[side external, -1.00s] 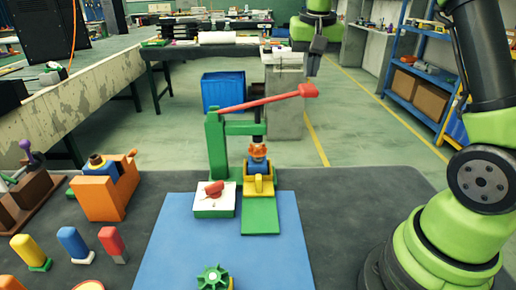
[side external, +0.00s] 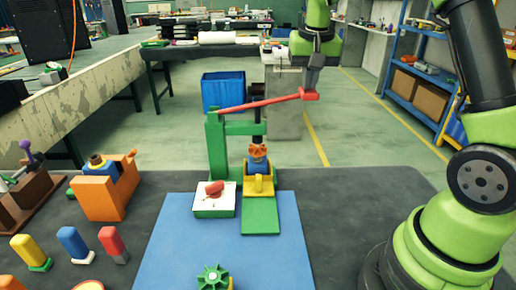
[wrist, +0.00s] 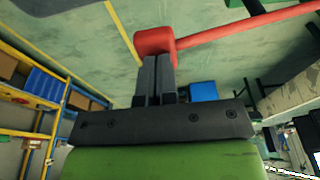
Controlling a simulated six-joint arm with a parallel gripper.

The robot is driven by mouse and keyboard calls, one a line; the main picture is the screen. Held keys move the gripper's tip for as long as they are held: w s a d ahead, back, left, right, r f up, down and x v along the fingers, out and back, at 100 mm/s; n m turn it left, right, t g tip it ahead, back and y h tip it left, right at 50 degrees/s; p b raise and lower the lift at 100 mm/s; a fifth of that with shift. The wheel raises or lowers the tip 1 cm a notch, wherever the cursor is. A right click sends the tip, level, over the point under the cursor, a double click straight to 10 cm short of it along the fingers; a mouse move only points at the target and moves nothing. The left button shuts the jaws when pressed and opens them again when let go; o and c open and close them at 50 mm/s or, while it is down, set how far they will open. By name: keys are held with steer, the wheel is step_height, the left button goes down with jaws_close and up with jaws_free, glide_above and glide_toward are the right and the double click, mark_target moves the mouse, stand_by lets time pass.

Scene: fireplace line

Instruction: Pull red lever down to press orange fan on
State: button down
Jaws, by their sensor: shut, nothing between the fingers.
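The red lever (side external: 265,102) runs from the top of a green post (side external: 216,145) up to the right, ending in a red knob (side external: 309,94). It slopes gently upward. My gripper (side external: 312,88) is shut, with its fingertips right above the knob and seemingly touching it. In the wrist view, the closed fingers (wrist: 158,65) meet the red knob (wrist: 154,42). The orange fan (side external: 258,149) sits on a blue body (side external: 257,164) in a yellow holder (side external: 258,186).
A white box with a red piece (side external: 214,190) stands left of the holder, and a green plate (side external: 260,216) lies in front. An orange block (side external: 104,190) and several coloured pieces stand at left. A green gear part (side external: 213,278) is at the front. The mat's right side is clear.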

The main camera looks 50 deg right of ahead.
mark_target(307, 98)
steer(key=shift+f, duration=2.35)
steer(key=shift+r, duration=0.1)
steer(key=shift+r, duration=3.6)
steer(key=shift+r, duration=2.5)
